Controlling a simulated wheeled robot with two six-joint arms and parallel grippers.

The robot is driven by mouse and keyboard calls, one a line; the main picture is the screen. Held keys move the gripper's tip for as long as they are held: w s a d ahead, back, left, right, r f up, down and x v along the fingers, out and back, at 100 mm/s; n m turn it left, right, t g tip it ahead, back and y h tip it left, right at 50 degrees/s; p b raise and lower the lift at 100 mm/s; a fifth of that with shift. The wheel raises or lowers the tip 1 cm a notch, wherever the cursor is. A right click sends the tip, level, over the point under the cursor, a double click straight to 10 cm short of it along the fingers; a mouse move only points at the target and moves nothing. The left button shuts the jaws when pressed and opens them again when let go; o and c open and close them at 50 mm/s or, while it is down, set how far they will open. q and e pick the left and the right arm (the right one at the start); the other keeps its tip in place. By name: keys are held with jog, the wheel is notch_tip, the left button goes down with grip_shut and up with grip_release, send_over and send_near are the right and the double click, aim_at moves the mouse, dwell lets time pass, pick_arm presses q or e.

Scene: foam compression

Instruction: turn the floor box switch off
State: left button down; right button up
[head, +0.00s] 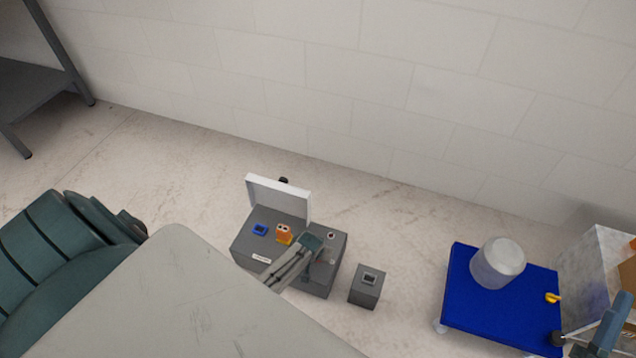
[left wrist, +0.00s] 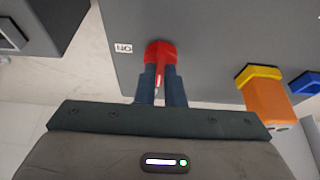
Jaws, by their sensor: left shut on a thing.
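The grey floor box (head: 243,244) stands on the floor with its white lid (head: 278,196) raised. Its red switch (left wrist: 159,53) shows in the left wrist view, beside a small white label (left wrist: 123,48) with black letters. My left gripper (head: 318,250) reaches the right part of the box top in the head view. In the left wrist view its two fingers (left wrist: 160,88) are shut on the red switch, one on each side. The fingers partly cover the switch, and I cannot tell its setting.
An orange plug (head: 284,233) in a yellow socket and a blue socket (head: 260,230) sit on the box top. A small grey box (head: 366,287) stands close to its right. Further right is a blue cart (head: 479,316) bearing a whitish cylinder (head: 497,263).

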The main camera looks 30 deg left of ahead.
pick_arm(q)
jog(key=c, duration=1.5)
grip_release()
jog(key=shift+r, duration=0.15)
jog(key=p+v, duration=0.1)
jog(key=v, duration=0.1)
jog(key=shift+s+r+p, duration=0.15)
jog(key=shift+r+p, duration=0.15)
jog(key=shift+r, duration=0.05)
jog(key=p+v, duration=0.3)
jog(key=v, duration=0.4)
jog(key=shift+s+d+r, duration=0.1)
jog(key=shift+s+r, duration=0.05)
jog(key=shift+r, duration=0.15)
pick_arm(e)
jog(key=s+a+f+g, duration=0.1)
jog(key=s+f+g, duration=0.3)
jog(key=f+g, duration=0.3)
jog(key=s+a+f+m+g, duration=0.1)
jog(key=s+f+g, duration=0.2)
jog(key=f+g, duration=0.5)
notch_tip(320, 180, down, 7)
jog(key=shift+s+f, duration=0.2)
jog(key=shift+s, duration=0.15)
